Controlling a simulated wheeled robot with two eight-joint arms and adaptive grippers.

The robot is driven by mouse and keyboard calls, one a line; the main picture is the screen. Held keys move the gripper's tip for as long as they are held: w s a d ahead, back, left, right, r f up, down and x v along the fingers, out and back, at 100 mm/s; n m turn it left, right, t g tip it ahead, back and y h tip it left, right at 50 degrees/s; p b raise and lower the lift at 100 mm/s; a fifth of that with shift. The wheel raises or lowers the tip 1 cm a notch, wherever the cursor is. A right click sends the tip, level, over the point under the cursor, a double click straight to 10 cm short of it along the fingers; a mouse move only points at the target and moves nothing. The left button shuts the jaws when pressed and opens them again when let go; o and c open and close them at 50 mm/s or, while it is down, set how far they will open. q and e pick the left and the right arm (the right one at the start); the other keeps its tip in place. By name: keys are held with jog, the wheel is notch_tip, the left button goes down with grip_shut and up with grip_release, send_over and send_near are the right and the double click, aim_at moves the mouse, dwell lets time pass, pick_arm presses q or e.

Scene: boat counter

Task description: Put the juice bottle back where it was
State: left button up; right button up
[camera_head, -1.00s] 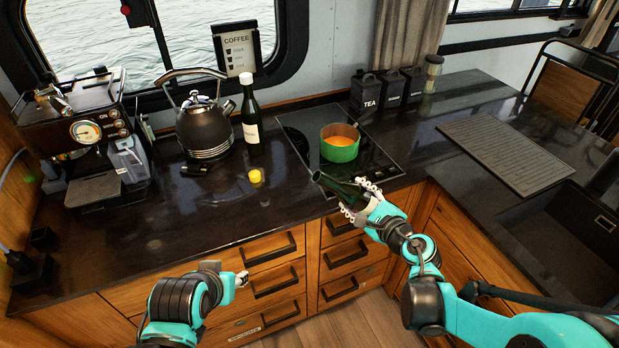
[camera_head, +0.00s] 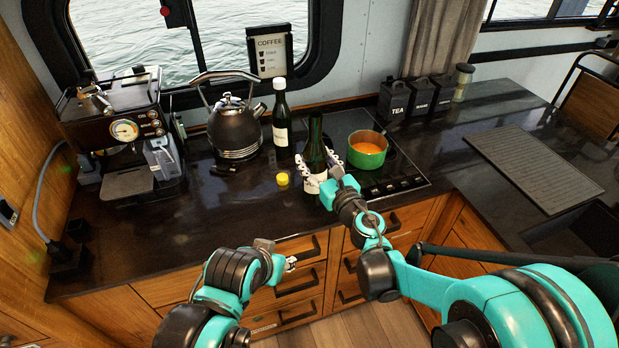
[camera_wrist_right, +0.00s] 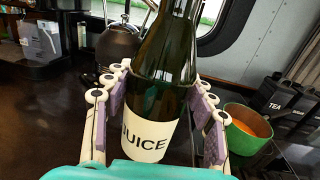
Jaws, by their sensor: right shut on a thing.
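The juice bottle (camera_head: 315,150) is dark green with a white label and stands upright near the front of the counter, left of the hob.
A second dark bottle (camera_head: 281,120) with a white label stands behind, beside the kettle (camera_head: 235,130). A green pot (camera_head: 367,152) of orange liquid sits on the hob (camera_head: 405,178). A coffee machine (camera_head: 120,135) stands at left. The front left counter (camera_head: 200,225) is clear.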

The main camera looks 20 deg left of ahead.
jog(key=shift+w+a+f, duration=0.2)
jog(key=shift+a+f, duration=0.35)
jog(key=shift+a, duration=0.35)
jog(key=shift+f, duration=0.2)
notch_tip(320, 180, down, 4)
jog(key=shift+r+b, duration=0.2)
jog(key=shift+b, duration=0.8)
jog(key=o, duration=1.3)
jog(key=shift+f, duration=0.2)
jog(key=o, duration=0.4)
jog(key=shift+o, duration=0.2)
jog(key=shift+r, duration=0.1)
